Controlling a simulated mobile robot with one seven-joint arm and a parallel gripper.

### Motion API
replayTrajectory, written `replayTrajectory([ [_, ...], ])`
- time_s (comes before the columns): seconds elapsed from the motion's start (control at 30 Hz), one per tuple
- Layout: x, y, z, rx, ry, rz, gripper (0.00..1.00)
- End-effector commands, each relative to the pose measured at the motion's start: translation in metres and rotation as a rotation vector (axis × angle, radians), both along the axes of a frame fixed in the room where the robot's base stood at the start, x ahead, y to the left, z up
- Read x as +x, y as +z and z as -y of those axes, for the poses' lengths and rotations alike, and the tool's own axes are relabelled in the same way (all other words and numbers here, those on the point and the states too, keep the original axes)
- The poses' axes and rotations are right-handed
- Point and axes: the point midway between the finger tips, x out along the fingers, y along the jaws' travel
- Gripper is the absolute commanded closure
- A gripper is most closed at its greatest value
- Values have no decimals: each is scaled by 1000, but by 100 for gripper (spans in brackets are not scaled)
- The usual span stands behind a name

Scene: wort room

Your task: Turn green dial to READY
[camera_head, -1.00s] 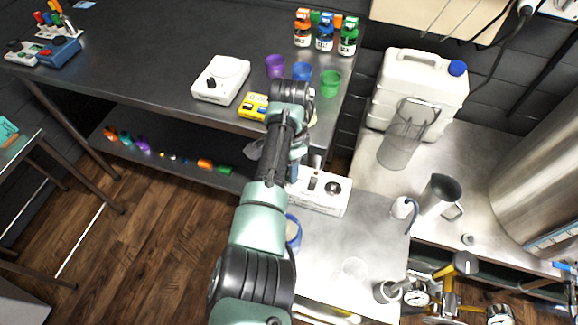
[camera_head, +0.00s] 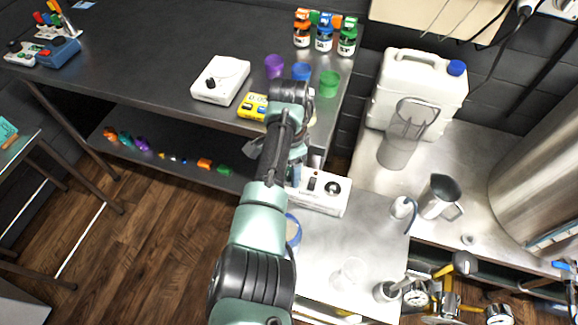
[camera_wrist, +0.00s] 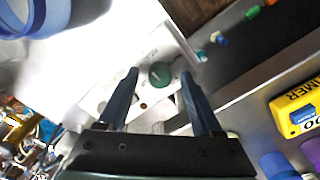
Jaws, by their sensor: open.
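In the wrist view a round green dial (camera_wrist: 160,74) sits on a white device (camera_wrist: 98,98). My gripper (camera_wrist: 160,73) has its two blue fingers apart, one on each side of the dial. I cannot tell whether either finger touches it, and I cannot read its setting or a READY mark. In the head view the white device (camera_head: 324,204) stands near the left edge of the metal bench, with a black knob visible on top. My arm hides its left part, the green dial and most of my gripper there.
A blue-rimmed container (camera_head: 294,230) stands close to my arm, in front of the device. A yellow timer (camera_head: 252,106) and purple, blue and green cups (camera_head: 330,83) are on the dark table.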

Motion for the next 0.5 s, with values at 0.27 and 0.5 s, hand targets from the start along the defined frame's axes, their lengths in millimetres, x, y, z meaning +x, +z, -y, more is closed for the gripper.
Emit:
replayTrajectory([
  [0.27,0,19,0,1,0,2,34],
  [0.5,1,72,0,0,0,5,34],
])
